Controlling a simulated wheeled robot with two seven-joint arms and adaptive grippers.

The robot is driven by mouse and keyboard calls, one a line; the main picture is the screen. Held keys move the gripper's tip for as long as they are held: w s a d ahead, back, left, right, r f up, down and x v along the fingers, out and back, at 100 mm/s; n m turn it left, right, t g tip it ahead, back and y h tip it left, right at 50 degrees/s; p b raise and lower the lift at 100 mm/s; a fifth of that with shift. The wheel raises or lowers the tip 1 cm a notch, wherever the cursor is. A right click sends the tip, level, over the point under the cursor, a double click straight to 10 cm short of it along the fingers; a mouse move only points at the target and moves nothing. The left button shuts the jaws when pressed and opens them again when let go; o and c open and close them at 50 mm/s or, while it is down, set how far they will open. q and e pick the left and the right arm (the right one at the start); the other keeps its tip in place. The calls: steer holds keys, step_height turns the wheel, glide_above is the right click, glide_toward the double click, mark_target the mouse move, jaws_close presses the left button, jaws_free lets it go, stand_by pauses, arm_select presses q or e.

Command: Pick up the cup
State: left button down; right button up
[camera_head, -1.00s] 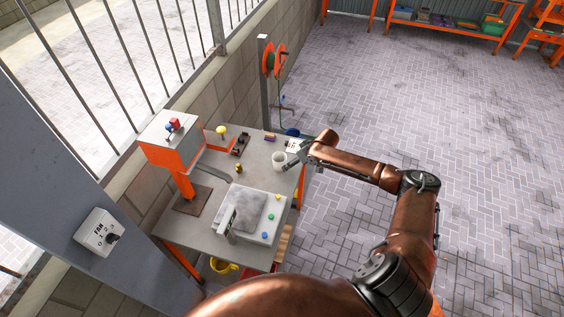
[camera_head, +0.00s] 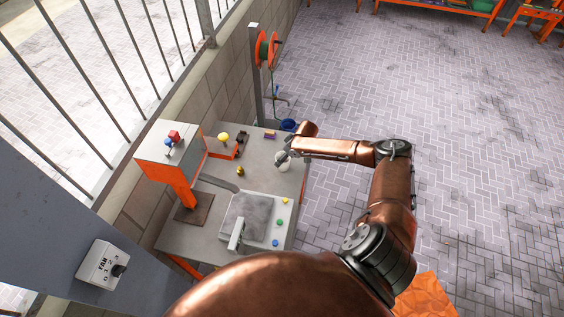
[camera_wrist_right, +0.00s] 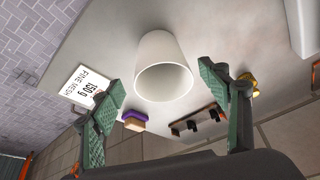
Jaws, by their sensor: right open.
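The white cup (camera_wrist_right: 163,66) stands on the grey worktable in the right wrist view, its open mouth toward the camera. My right gripper (camera_wrist_right: 160,86) is open, with one green-padded finger on each side of the cup's near end and gaps to it. In the head view the cup (camera_head: 281,163) is partly hidden by my right gripper (camera_head: 284,157), which is at the table's right side. My left gripper is not in view.
The worktable (camera_head: 262,152) also bears an orange-grey machine (camera_head: 171,150) and a panel with coloured buttons (camera_head: 265,238). A "150 g fine mesh" card (camera_wrist_right: 83,88), a purple-yellow block (camera_wrist_right: 134,121) and a dark-knobbed rack (camera_wrist_right: 197,117) are near the cup. Paved floor lies open to the right.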

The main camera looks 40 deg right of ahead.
steer(key=shift+x, duration=1.75)
steer(key=shift+a, duration=0.1)
steer(key=shift+c, duration=0.3)
steer(key=c, duration=0.9)
